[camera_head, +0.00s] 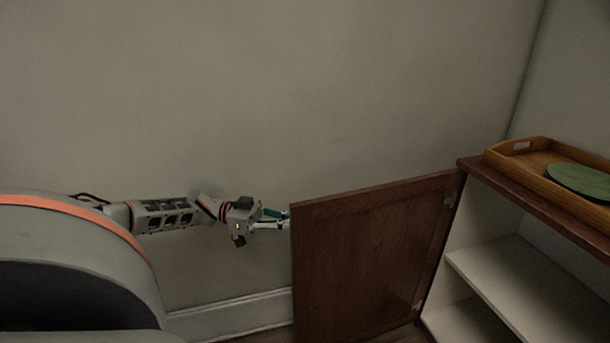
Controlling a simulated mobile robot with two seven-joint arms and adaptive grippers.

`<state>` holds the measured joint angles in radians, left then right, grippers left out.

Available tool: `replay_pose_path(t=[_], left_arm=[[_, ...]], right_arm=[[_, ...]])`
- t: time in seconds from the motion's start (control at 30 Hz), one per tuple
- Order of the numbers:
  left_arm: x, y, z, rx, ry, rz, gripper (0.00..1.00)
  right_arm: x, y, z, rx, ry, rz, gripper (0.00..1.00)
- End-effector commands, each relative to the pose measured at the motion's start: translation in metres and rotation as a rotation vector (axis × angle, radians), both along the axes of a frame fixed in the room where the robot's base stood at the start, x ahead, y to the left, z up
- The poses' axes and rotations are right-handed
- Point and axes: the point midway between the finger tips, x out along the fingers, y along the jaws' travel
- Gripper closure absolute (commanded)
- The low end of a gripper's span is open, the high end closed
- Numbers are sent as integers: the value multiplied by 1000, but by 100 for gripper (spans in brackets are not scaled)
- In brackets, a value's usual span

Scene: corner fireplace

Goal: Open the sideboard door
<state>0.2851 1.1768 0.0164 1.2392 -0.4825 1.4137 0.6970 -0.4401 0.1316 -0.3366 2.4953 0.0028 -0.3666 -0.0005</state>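The sideboard (475,168) stands at the right, with pale inner shelves in view. Its brown wooden door (375,255) is swung wide open on hinges at the sideboard's front edge, and its free edge points left. My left gripper (286,220) is at the door's free edge, near the upper corner. Its fingertips meet or pass behind the edge, so I cannot tell whether they grip it. My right gripper is not in view.
A wooden tray (516,149) with a green round item (582,180) sits on the sideboard top. A plain wall (270,90) with a white baseboard (230,314) runs behind my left arm. The visible shelves look empty.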

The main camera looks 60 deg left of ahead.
Motion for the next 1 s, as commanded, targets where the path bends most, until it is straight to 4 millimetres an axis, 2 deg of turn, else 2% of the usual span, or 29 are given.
replay_pose_path(t=[0.03, 0.47, 0.57, 1.0], left_arm=[[0, 3, -6, 4, 8, 1, 100], [1, 5, -2, 4, 3, 1, 100], [1, 5, -2, 4, 3, 1, 77], [1, 5, 5, 4, 1, 0, 77]], right_arm=[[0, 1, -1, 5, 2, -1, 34], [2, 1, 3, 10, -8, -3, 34], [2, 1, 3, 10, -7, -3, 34], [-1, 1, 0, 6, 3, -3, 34]])
